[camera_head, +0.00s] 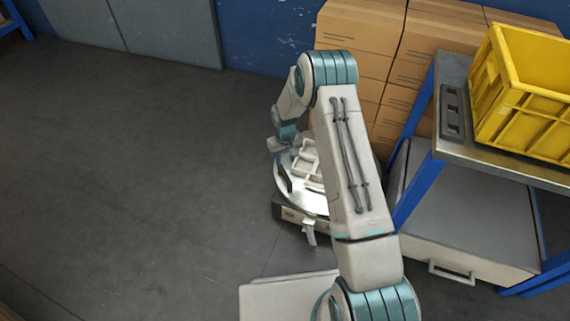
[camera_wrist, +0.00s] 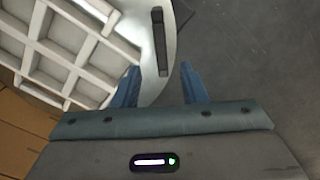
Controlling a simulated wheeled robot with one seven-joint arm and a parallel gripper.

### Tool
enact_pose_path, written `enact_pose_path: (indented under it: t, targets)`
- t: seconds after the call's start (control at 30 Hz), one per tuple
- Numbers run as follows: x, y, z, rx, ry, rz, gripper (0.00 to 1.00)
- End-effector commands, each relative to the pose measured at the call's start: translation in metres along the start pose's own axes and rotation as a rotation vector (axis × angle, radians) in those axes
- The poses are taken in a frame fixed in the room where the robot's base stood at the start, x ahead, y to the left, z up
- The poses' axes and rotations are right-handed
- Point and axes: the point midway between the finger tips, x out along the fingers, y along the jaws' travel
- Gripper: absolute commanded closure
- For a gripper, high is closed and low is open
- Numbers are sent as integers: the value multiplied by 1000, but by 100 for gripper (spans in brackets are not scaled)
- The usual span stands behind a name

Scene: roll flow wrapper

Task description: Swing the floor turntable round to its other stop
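The floor turntable (camera_head: 300,199) is a low white disc on a dark base, beside the arm and in front of the cardboard boxes. A white gridded frame (camera_head: 308,165) sits on it; the frame also shows at the left of the wrist view (camera_wrist: 85,42). A dark upright-looking bar (camera_wrist: 160,40) stands at the disc's rim (camera_wrist: 150,92) in the wrist view. My gripper (camera_wrist: 159,74) is open, its two blue fingers apart on either side of the bar's near end. Whether they touch it cannot be told. My arm hides part of the disc in the head view.
Stacked cardboard boxes (camera_head: 365,22) stand behind the turntable. To the right is a blue-framed metal table (camera_head: 510,167) with a yellow crate (camera_head: 535,115) on it and a grey drawer unit (camera_head: 465,225) below. The floor at left is clear.

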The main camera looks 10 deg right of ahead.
Motion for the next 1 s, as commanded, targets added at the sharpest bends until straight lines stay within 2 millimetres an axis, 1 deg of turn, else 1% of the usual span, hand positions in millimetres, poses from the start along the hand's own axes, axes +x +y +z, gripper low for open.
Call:
enact_pose_path:
  t: [0.03,0.1,0.2,0.3,0.47,0.93,1.0]
  targets:
    - [-17,0,-1,0,3,1,62]
    - [-30,0,-1,1,3,0,62]
    - [-44,0,0,1,1,0,62]
    - [-54,0,0,1,2,0,62]
    - [-59,0,0,1,1,0,62]
    - [-59,0,0,1,2,0,62]
    - [-66,1,0,2,4,1,62]
